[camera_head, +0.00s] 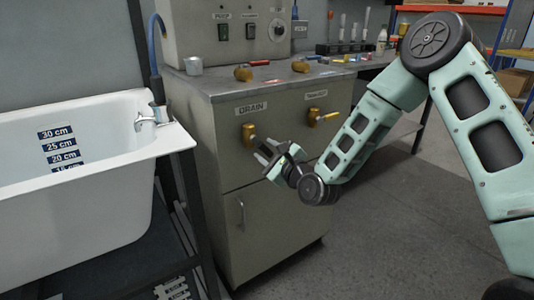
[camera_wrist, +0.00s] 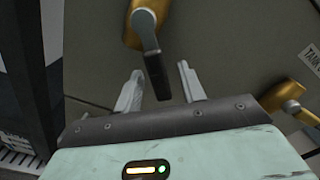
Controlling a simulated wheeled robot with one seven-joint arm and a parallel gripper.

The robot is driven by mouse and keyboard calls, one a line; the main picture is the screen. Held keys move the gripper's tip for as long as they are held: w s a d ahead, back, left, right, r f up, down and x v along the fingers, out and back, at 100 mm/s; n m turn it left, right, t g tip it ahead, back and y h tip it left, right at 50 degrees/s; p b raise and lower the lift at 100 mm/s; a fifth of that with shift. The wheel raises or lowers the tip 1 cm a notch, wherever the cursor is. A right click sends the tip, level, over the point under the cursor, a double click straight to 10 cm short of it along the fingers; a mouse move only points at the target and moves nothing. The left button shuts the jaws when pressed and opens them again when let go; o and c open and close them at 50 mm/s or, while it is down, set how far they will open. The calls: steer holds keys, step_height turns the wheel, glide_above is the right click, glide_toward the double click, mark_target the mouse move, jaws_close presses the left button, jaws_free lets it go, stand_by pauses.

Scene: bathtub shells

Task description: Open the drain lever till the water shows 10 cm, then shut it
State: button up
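The drain valve (camera_head: 249,132) is brass and sits under the DRAIN label on the grey cabinet front. In the wrist view its brass body (camera_wrist: 142,20) is at the top, and its dark lever handle (camera_wrist: 156,72) points downward. My gripper (camera_head: 262,153) is just below the valve in the head view. In the wrist view my gripper (camera_wrist: 160,70) is open, with the handle's end between its apart fingers. The white bathtub (camera_head: 80,215) is at the left.
A second brass valve (camera_head: 314,117) with a yellow lever, labelled TANK, is right of the drain valve. It also shows in the wrist view (camera_wrist: 285,93). A cabinet door handle (camera_head: 240,213) is below. Small items lie on the countertop (camera_head: 225,85). The floor right of the cabinet is clear.

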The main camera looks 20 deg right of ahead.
steer(key=shift+w, duration=0.15)
jaws_close()
steer(key=n, duration=0.1)
steer(key=d+r+n+p, duration=0.1)
steer(key=n, duration=0.1)
steer(key=r+n, duration=0.1)
steer(key=shift+w+d, duration=0.15)
steer(key=shift+w, duration=0.1)
steer(key=n, duration=0.1)
steer(key=r+n+p, duration=0.1)
steer(key=n, duration=0.1)
steer(key=shift+d+r+n, duration=0.2)
steer(key=shift+d+n, duration=0.1)
steer(key=shift+w+r+n, duration=0.1)
steer(key=shift+r+n, duration=0.5)
steer(key=shift+n, duration=0.6)
